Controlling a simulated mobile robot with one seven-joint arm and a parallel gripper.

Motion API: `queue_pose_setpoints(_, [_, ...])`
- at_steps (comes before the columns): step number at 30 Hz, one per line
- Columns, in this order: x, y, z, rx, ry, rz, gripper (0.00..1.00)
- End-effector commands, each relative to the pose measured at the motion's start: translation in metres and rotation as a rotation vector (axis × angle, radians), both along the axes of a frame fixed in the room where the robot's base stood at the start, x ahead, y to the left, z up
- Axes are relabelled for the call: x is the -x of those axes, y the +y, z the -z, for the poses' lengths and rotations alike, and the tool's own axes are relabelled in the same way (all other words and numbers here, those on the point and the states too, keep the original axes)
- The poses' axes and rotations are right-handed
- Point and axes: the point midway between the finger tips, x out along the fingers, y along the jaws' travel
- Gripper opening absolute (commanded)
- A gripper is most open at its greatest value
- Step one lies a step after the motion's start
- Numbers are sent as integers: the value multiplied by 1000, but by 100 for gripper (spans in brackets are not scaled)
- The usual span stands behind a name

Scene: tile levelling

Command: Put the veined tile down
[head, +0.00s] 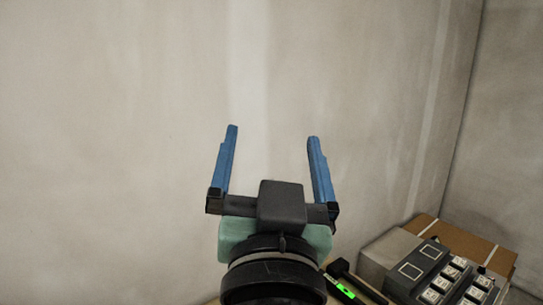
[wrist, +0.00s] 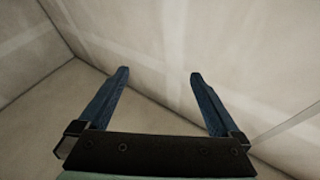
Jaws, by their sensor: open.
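My gripper (head: 272,135) has two blue fingers spread wide, with nothing between them. It is raised in front of a bare plaster wall in the head view. The wrist view also shows my gripper (wrist: 158,75) open and empty, facing the walls and a corner. I see no veined tile in either view.
At the lower right of the head view stands a grey device (head: 437,275) with rows of pale square keys or pieces. A brown box (head: 458,241) is behind it, and a dark tool with a green patch (head: 346,291) lies to its left. The plaster wall (head: 120,130) fills most of the view.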

Motion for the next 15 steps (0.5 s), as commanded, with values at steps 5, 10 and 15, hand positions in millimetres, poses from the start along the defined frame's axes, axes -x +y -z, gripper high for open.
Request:
queue_pose_setpoints(5, [63, 1, -97, 109, -342, 59, 99])
queue_pose_setpoints(10, [89, 2, -124, 143, -457, 90, 99])
queue_pose_setpoints(15, [90, 2, -124, 146, -461, 92, 99])
